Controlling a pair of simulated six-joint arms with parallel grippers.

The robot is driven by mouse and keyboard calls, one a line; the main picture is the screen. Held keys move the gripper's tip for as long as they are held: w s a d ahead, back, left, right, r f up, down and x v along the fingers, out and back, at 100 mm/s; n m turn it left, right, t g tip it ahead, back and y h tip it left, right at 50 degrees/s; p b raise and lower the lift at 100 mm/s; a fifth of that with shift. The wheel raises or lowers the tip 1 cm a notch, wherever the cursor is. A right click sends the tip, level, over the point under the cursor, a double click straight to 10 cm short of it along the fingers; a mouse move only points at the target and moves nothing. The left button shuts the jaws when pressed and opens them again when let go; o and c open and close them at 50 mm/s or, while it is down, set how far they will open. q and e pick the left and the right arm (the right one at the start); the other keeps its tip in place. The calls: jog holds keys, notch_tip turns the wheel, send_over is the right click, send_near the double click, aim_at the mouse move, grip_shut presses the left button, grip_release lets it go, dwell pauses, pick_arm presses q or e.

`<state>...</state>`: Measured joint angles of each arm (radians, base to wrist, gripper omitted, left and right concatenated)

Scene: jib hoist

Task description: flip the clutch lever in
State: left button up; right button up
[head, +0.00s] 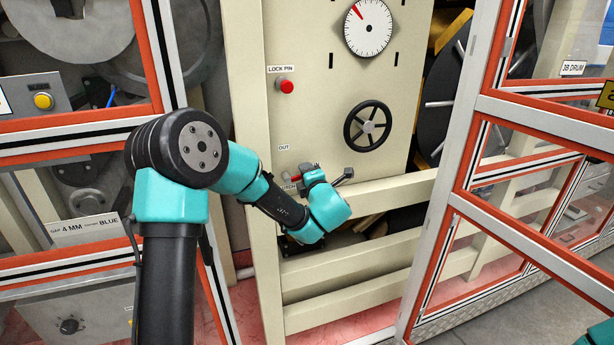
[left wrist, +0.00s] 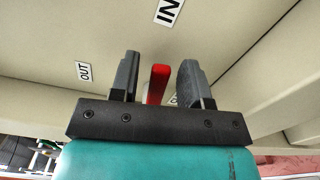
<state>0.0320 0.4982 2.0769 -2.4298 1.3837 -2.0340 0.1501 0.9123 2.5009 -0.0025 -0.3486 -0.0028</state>
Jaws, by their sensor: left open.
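The clutch lever shows as a red handle (left wrist: 158,84) in the left wrist view, between the two dark fingers of my left gripper (left wrist: 158,66). The fingers are open, with a gap visible on each side of the handle. An OUT label (left wrist: 84,71) lies left of the gripper and an IN label (left wrist: 168,12) is above the handle. In the head view my left gripper is at the lower panel, below the OUT label (head: 284,147), and its wrist hides much of the lever. My right gripper is not in view.
The cream panel (head: 320,120) carries a red lock pin knob (head: 287,86), a black handwheel (head: 367,126) and a white dial (head: 368,27). A cream rail (head: 390,195) crosses below the lever. Orange-edged guard frames (head: 460,190) stand on both sides.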

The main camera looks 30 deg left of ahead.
pick_arm(q)
jog(key=shift+d, duration=0.15)
jog(key=v, duration=1.7)
jog(key=shift+s, duration=0.15)
